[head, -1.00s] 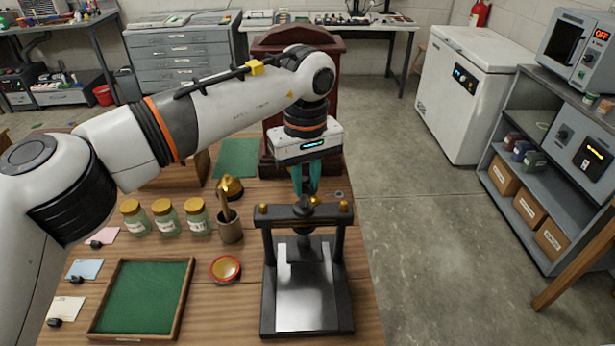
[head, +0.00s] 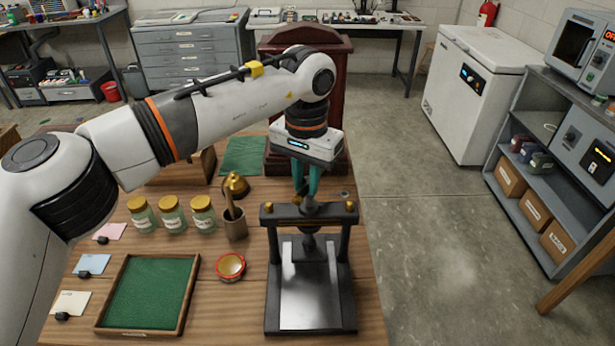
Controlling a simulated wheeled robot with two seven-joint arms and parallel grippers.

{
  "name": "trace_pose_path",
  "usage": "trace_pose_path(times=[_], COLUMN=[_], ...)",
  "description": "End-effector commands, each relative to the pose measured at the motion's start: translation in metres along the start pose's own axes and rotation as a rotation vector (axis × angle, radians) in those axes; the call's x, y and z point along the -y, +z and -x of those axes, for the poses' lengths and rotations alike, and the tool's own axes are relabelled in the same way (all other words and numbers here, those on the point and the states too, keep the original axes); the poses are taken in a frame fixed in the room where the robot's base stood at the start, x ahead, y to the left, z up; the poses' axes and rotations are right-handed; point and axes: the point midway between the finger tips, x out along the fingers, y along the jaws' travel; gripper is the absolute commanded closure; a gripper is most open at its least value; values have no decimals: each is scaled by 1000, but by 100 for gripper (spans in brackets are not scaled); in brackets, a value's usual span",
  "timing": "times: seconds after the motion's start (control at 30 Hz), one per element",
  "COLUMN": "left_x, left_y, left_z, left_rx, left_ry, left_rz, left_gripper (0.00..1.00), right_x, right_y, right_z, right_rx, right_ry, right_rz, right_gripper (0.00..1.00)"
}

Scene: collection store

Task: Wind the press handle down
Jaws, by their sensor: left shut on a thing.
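The black press (head: 346,275) stands on the wooden bench near its right edge, with a crossbar, two posts and a pale flat base plate (head: 303,300). My left gripper (head: 307,190) points down from above the crossbar. Its teal fingers are shut on the press handle (head: 309,207) at the top of the screw. The fingers and crossbar hide part of the handle. Below the crossbar, the dark screw end (head: 309,243) shows above the base plate. My right gripper is not in view.
A dark red wooden cabinet (head: 330,90) stands behind. Floor right of the bench is clear.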

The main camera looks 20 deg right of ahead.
Motion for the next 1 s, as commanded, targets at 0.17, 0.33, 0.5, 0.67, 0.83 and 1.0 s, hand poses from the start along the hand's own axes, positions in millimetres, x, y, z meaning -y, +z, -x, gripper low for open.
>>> trace_pose_path(times=[0.17,0.33,0.5,0.67,0.83,1.0], left_x=[-3,-3,-4,-4,-4,-4], left_y=[2,2,2,2,2,2], left_z=[4,4,4,4,4,4], left_rx=[10,10,11,11,11,11], left_ry=[2,2,3,3,3,3], left_rz=[-97,-156,-185,-192,-191,-191], left_gripper=[100,100,100,100,100,68], right_x=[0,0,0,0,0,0], right_y=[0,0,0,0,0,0], right_z=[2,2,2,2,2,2], right_rx=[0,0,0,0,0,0], right_ry=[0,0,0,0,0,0], right_rz=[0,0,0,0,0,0], right_gripper=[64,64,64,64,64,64])
